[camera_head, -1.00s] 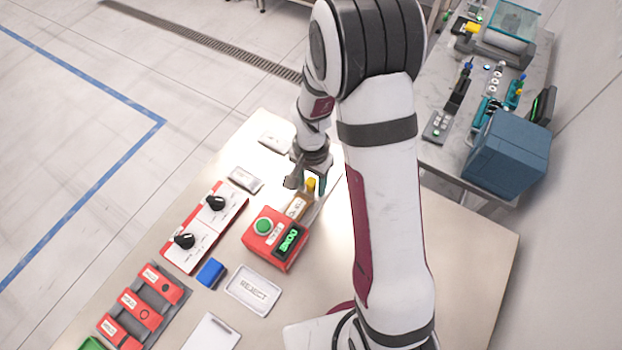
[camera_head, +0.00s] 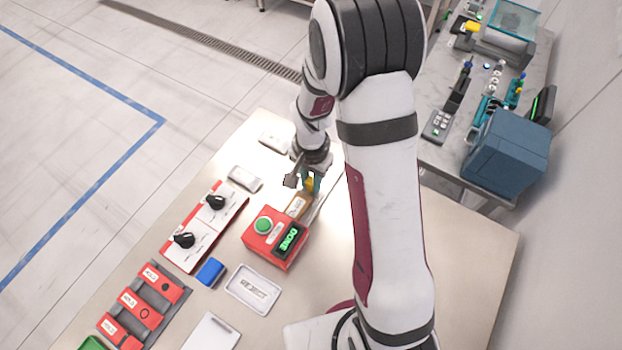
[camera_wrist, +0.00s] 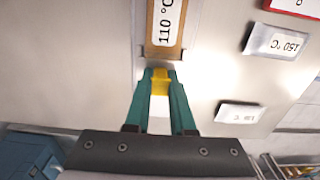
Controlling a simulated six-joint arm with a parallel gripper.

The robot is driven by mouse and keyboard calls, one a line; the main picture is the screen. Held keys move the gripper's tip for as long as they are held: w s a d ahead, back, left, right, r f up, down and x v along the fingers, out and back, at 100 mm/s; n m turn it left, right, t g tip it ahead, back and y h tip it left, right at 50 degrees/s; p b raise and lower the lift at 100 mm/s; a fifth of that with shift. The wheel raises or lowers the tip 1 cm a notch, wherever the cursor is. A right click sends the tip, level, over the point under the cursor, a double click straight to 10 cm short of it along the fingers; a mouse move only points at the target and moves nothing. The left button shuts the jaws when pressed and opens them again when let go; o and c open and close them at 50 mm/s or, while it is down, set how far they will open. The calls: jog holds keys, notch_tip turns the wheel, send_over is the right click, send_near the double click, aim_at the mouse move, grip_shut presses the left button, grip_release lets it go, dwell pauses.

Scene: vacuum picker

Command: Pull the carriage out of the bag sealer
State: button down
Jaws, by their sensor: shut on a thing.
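The bag sealer (camera_head: 277,238) is a red box with a green button and a lit green display that seems to read DONE. The carriage (camera_head: 298,206) is a tan piece at its far side with a white label. In the wrist view the carriage (camera_wrist: 152,28) is labelled 110 °C, and its yellow handle (camera_wrist: 160,86) points toward me. My gripper (camera_head: 311,184) has teal fingers; in the wrist view my gripper (camera_wrist: 160,78) is shut on the yellow handle, one finger on each side. The carriage's inner end is hidden in the head view.
Left of the sealer are a two-knob panel (camera_head: 201,231), a blue block (camera_head: 210,272) and a white tray (camera_head: 236,306). The tabletop right of my arm (camera_head: 470,260) is clear.

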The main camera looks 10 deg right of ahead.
dwell(0.8)
jog(key=w+d, duration=0.5)
jog(key=shift+w+d, duration=0.35)
jog(key=c, duration=0.8)
grip_release()
jog(key=shift+o, duration=0.2)
notch_tip(320, 180, up, 16)
jog(key=shift+f, duration=0.1)
